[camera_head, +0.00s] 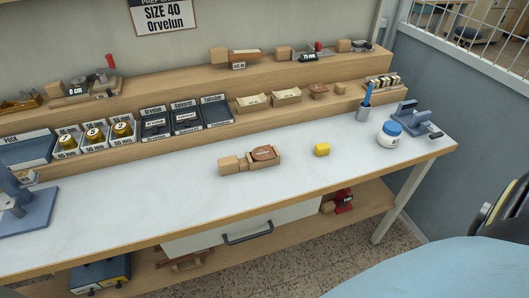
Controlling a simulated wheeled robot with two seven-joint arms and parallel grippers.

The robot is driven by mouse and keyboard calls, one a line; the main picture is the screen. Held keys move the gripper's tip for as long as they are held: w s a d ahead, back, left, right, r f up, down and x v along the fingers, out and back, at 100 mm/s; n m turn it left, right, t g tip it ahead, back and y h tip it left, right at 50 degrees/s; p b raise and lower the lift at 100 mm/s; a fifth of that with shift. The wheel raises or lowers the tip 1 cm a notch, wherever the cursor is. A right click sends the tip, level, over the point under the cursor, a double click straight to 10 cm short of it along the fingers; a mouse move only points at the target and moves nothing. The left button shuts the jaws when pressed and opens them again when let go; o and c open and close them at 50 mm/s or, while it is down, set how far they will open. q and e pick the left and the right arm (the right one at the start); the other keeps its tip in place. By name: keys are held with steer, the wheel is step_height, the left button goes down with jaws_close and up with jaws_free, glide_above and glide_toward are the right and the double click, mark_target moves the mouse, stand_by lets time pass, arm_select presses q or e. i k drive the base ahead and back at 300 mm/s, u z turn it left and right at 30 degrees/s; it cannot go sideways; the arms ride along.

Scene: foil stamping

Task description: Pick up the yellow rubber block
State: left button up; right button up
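The yellow rubber block (322,149) lies alone on the white tabletop (290,194), right of the middle of the table. It is small, bright yellow and box-like. Nothing touches it. Neither of my grippers shows in the head view, so no gripper is seen near the block.
A wooden tray (274,163) with a brown piece, beside a wooden block (229,165), sits left of the yellow block. The tabletop in front is clear.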

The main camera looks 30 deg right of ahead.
mark_target(322, 149)
steer(key=z, duration=1.05)
steer(key=k, duration=0.6)
steer(key=z, duration=0.3)
steer(key=i, duration=1.4)
steer(key=u, duration=0.65)
